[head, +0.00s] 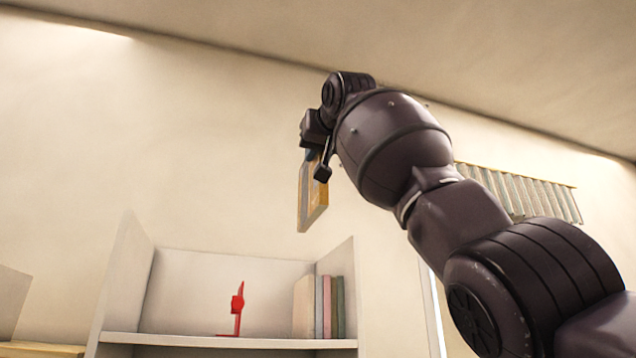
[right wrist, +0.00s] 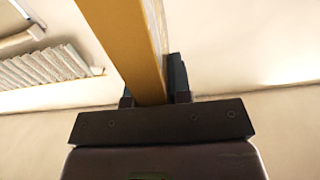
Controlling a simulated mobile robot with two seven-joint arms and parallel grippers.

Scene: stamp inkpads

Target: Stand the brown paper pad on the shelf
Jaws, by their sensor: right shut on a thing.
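The brown paper pad (head: 312,195) is held upright in my right gripper (head: 318,164), high in front of the wall and above the shelf. In the right wrist view the pad (right wrist: 135,45) sits edge-on between the two fingers of my right gripper (right wrist: 155,95), which are shut on it. The shelf (head: 230,341) is a pale board between two side panels, below the pad and apart from it. My left gripper is not in view.
Several upright books (head: 326,308) stand at the shelf's right end. The shelf's left part is free.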

